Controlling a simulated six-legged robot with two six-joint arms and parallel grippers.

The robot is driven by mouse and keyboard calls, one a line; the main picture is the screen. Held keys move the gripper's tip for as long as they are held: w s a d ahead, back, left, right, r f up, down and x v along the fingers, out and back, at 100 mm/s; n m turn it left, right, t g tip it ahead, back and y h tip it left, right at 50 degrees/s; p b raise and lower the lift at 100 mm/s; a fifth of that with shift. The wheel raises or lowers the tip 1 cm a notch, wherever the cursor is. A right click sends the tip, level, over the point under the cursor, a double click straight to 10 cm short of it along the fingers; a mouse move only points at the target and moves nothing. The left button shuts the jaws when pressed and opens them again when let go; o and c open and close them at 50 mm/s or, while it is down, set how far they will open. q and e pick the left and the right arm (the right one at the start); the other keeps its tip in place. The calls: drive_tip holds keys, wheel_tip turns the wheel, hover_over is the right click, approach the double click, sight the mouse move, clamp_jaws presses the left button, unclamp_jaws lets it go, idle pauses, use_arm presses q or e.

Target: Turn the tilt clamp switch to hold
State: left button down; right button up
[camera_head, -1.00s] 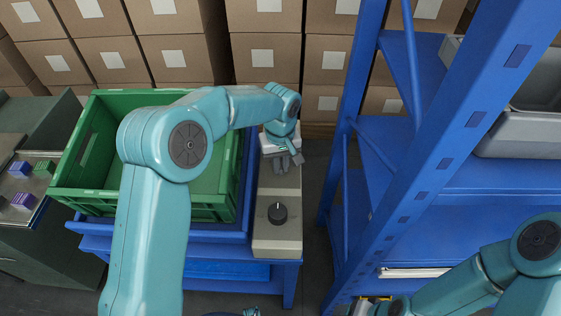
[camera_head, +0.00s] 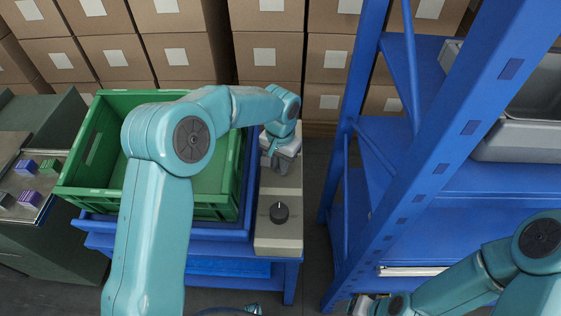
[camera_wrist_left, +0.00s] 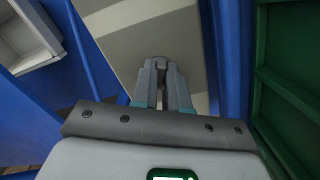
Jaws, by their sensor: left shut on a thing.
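A beige control panel (camera_head: 279,236) lies along the right side of the blue stand. A round black knob (camera_head: 279,212) with a pale pointer mark sits on its near part. My left gripper (camera_head: 278,166) is over the farther part of the panel, pointing down. In the left wrist view its fingertips (camera_wrist_left: 161,68) are shut on a small dark thing on the panel, which looks like the tilt clamp switch. The fingers hide most of it, and its setting and label cannot be read. My right gripper (camera_head: 362,306) shows only partly at the bottom edge.
A green crate (camera_head: 222,206) stands on the blue stand (camera_head: 282,262), left of the panel. A blue shelf rack (camera_head: 440,150) rises close on the right. Stacked cartons (camera_head: 265,90) stand behind. Purple and green blocks (camera_head: 30,198) lie far left.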

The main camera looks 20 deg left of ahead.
use_arm(q)
drive_tip(key=shift+m, duration=0.3)
drive_tip(key=c, duration=1.1)
unclamp_jaws()
drive_tip(key=shift+c, duration=0.2)
wheel_tip(320, 180, up, 16)
drive_tip(key=p, duration=0.1)
drive_tip(key=shift+r, duration=0.2)
